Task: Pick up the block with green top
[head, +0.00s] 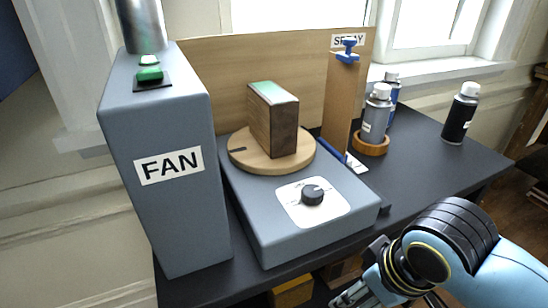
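The block with green top (272,122) is a dark brown wooden block with a pale green upper face. It stands upright on a round light-wood disc (240,151), which rests on a low grey box (277,239) with a black knob (313,194). My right gripper (352,294) shows only partly at the bottom edge, in front of and below the grey box, apart from the block. Its fingers are cut off by the frame, so its opening is unclear. My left gripper is not in view.
A tall grey FAN box (161,216) with a green button (149,74) stands left of the block. A wooden back panel (215,75) is behind. A wooden SPRAY post (340,100) and several spray cans (376,112) stand right.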

